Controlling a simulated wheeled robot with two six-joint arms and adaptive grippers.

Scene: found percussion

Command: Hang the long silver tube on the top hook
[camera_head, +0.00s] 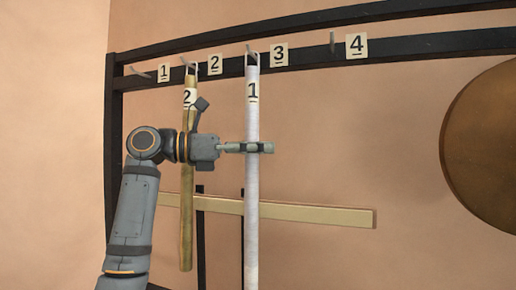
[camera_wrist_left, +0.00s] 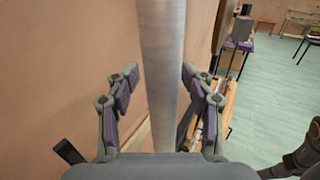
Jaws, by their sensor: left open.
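The long silver tube (camera_head: 252,190), tagged 1, is upright, with its top loop at the hook (camera_head: 250,49) just left of label 3; whether the loop bears on the hook is too small to tell. The tube's lower end is out of view. My left gripper (camera_head: 265,147) is open, its fingers on either side of the tube's upper part. In the left wrist view the tube (camera_wrist_left: 163,70) passes between the spread fingers (camera_wrist_left: 160,85), with gaps on both sides.
A brass tube (camera_head: 187,230), tagged 2, hangs at the hook left of label 2, behind my left wrist. The hooks by labels 1 (camera_head: 140,72) and 4 (camera_head: 332,42) are empty. A pale wooden bar (camera_head: 310,214) crosses below. A gong (camera_head: 485,145) is at right.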

